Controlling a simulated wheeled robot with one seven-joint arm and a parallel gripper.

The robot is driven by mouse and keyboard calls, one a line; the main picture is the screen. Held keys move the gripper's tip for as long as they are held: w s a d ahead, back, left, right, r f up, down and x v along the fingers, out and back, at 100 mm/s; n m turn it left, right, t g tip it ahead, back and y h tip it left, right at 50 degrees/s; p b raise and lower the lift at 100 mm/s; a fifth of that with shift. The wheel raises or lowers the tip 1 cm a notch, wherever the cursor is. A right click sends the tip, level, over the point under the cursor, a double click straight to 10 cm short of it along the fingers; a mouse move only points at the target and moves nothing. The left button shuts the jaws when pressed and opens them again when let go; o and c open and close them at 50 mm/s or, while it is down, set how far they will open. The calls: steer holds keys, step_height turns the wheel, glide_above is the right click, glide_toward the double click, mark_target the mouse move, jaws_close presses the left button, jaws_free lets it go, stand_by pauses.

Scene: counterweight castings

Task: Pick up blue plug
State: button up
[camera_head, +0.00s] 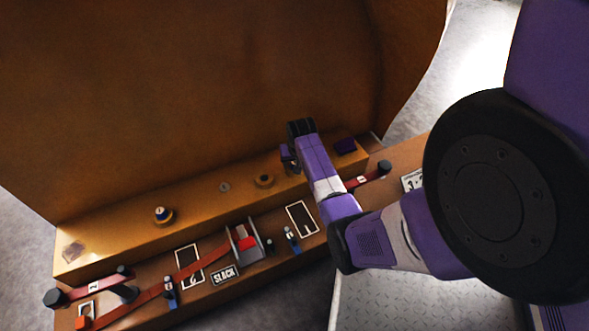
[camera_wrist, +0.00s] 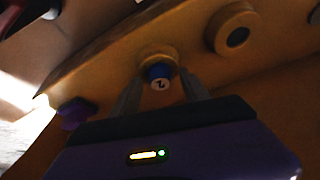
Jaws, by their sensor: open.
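A blue plug (camera_wrist: 160,73) with a white face marked "2" sits in a round boss on the yellow ledge in the wrist view. My gripper (camera_wrist: 161,82) is open, with one finger on each side of this plug; whether they touch it is unclear. In the head view my gripper (camera_head: 290,161) is over the right part of the ledge, and the plug there is hidden behind my arm. Another blue-topped plug (camera_head: 161,213) stands in a boss at the left of the ledge, well away from the gripper.
A tall brown casting wall (camera_head: 220,90) rises behind the ledge. Red straps (camera_head: 180,275) and a grey bracket (camera_head: 243,243) occupy the lower front shelf.

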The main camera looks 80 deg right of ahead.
mark_target(295, 163)
steer(key=shift+f, duration=0.1)
jaws_close()
stand_by(0.3)
step_height(295, 163, up, 20)
steer(key=p, duration=0.8)
steer(key=shift+p, duration=0.35)
steer(key=shift+w, duration=0.1)
